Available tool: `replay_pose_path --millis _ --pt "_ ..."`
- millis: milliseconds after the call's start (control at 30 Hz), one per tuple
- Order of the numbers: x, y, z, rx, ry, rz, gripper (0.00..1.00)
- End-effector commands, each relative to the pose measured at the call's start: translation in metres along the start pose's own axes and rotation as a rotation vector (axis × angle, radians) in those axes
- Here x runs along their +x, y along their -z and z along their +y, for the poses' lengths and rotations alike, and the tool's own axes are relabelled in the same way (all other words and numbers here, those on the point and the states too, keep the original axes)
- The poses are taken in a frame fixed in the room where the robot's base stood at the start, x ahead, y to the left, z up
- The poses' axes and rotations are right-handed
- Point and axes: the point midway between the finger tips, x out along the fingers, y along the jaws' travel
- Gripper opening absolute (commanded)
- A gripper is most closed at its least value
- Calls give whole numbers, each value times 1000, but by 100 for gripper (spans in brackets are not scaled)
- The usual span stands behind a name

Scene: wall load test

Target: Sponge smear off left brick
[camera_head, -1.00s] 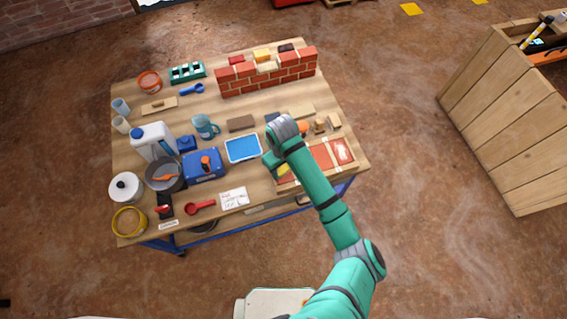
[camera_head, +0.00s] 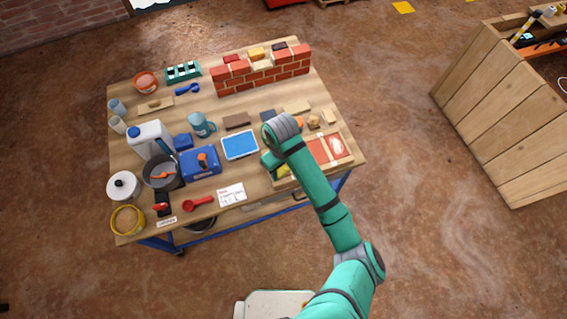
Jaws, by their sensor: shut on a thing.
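A wooden tray (camera_head: 352,158) with red bricks lies at the table's front right. The right brick (camera_head: 338,146) shows a pale smear on top. My forearm covers much of the tray's left part, so the left brick and any smear on it are mostly hidden. My gripper (camera_head: 272,166) is low over the tray's left end, its fingers mostly hidden by my wrist. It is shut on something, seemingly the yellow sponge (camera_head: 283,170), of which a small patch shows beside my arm. I cannot tell whether it touches the brick.
A blue shallow tray (camera_head: 240,145) lies just left of my gripper. A small brick wall (camera_head: 262,75) stands at the back. Small blocks lie behind the tray.

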Motion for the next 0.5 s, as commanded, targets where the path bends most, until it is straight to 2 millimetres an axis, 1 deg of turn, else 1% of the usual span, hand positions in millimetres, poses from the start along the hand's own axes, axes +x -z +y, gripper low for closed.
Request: replay_pose_path --millis 100,500 --pt "-11 1 0 -2 -1 2 22" --pt "-47 2 0 -4 -4 2 22"
